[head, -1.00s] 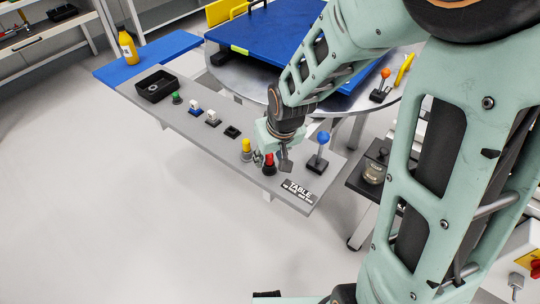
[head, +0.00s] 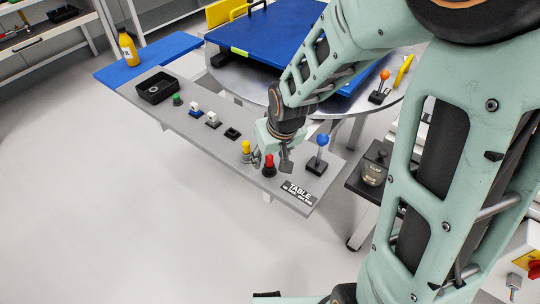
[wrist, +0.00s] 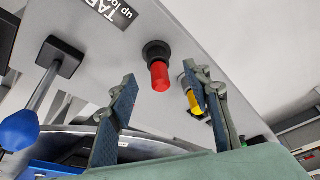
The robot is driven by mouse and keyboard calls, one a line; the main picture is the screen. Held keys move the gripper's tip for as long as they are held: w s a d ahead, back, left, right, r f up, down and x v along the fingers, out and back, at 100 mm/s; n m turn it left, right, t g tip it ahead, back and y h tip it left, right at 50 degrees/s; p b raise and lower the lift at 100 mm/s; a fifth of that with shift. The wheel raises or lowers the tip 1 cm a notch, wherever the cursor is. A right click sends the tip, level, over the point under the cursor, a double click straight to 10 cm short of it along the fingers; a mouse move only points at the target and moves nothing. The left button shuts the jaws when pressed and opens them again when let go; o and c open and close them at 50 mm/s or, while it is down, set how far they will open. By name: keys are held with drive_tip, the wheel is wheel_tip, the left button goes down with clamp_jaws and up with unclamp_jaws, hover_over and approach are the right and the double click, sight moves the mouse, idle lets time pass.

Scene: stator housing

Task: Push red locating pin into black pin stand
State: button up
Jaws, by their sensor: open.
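The red locating pin (head: 269,159) stands upright in its black pin stand (head: 269,171) near the front right end of the grey table. In the wrist view the red pin (wrist: 160,77) points towards me, its base in the round black stand (wrist: 156,50). How deep it sits is hard to tell. My gripper (head: 271,161) is open above the stand, one finger on each side of the pin. In the wrist view the gripper's fingers (wrist: 162,86) are clear of the red pin, with nothing held between them.
A yellow pin (head: 246,147) stands close left of the red one, beside my finger. A blue-knobbed stand (head: 321,150) is on the right. Farther left are a small black holder (head: 232,133), white pieces (head: 212,117), a green pin (head: 177,99) and a black tray (head: 157,87).

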drive_tip(key=shift+p+v, duration=1.5)
drive_tip(key=shift+v, duration=0.3)
drive_tip(key=shift+f, duration=0.15)
